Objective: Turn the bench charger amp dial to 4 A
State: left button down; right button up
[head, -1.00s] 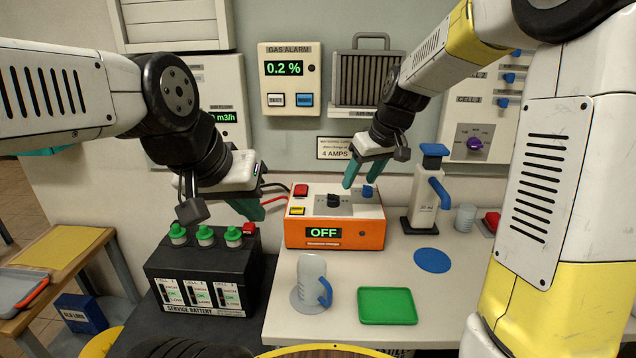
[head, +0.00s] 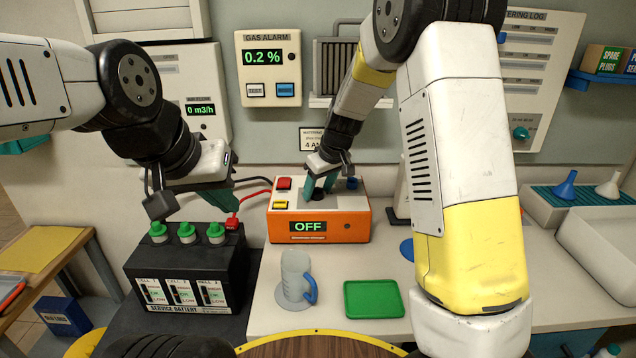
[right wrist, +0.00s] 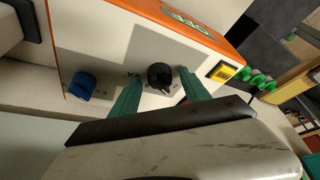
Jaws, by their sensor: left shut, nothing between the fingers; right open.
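The orange bench charger (head: 350,228) stands on the bench, its front display reading OFF. Its black dial (head: 317,194) is on the white top, and it also shows in the right wrist view (right wrist: 160,75). My right gripper (head: 320,190) is open over the charger top, with its green fingers (right wrist: 158,88) on either side of the black dial; I cannot tell whether they touch it. A blue knob (right wrist: 82,85) sits beside it on the top. My left gripper (head: 240,198) is shut and empty, above the battery's right side. The dial's scale is too small to read.
The service battery (head: 190,265) with green caps stands left of the charger. A clear jug (head: 294,275) and a green tray (head: 373,299) are in front of it. A red button (head: 283,183) and a yellow switch (head: 280,205) are on the charger. The 4 AMPS sign is partly hidden.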

grip_shut()
jog(key=shift+m, duration=0.4)
jog(key=m, duration=0.1)
jog(key=m+h, duration=0.1)
jog(key=m, duration=0.1)
jog(key=shift+s+a+m+t, duration=0.1)
jog(key=shift+a+m+t, duration=0.1)
jog(key=shift+m+t, duration=0.1)
jog(key=shift+m+h, duration=0.8)
jog(key=shift+m, duration=0.9)
